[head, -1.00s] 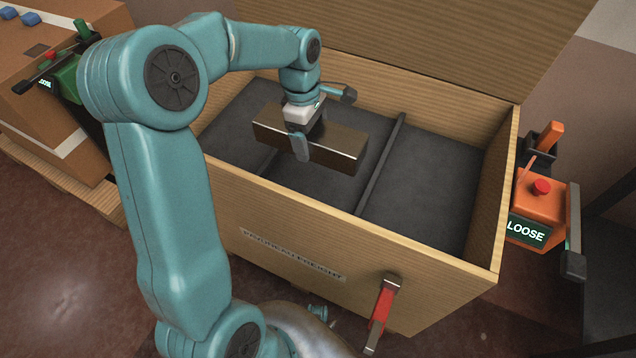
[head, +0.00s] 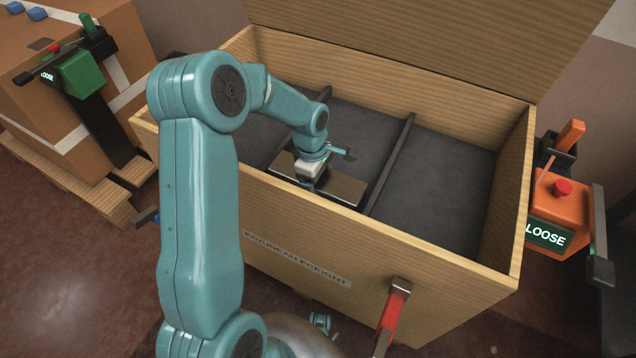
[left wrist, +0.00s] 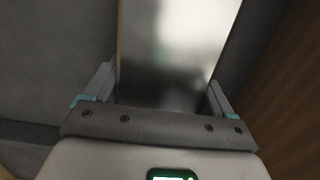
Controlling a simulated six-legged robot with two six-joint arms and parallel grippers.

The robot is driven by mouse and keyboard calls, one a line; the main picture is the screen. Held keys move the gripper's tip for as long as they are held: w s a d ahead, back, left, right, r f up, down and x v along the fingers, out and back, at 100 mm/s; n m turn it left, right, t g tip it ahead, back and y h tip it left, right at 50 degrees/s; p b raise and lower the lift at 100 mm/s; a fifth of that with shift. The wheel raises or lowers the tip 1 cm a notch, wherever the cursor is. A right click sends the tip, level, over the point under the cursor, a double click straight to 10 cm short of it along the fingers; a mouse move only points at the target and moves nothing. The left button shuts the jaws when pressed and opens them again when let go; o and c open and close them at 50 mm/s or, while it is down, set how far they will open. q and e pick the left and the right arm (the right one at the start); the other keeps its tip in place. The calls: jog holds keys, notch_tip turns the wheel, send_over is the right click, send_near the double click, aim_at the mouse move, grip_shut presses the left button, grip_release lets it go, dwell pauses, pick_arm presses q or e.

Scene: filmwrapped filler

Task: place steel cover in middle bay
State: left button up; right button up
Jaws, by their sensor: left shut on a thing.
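In the left wrist view the cover (left wrist: 178,45) lies between the two fingers of the gripper (left wrist: 160,92). The crate's front wall hides the cover's lower edge, so I cannot tell if it touches the floor.
The right divider (head: 390,165) stands just right of the cover. The right bay (head: 440,180) is empty. The raised lid (head: 430,40) is behind. An orange strapping tool reading LOOSE (head: 558,210) is at right. A cardboard box (head: 50,100) on a pallet is at left.

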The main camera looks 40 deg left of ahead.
pick_arm(q)
jog(key=shift+r, duration=0.15)
jog(key=o, duration=1.3)
jog(key=shift+r, duration=0.2)
jog(key=r+p, duration=0.1)
jog(key=r, duration=0.2)
jog(key=a+r+p, duration=0.1)
jog(key=r, duration=0.3)
jog(key=r+p, duration=0.1)
jog(key=r, duration=0.3)
jog(key=shift+s+a+r, duration=0.2)
jog(key=shift+r, duration=0.05)
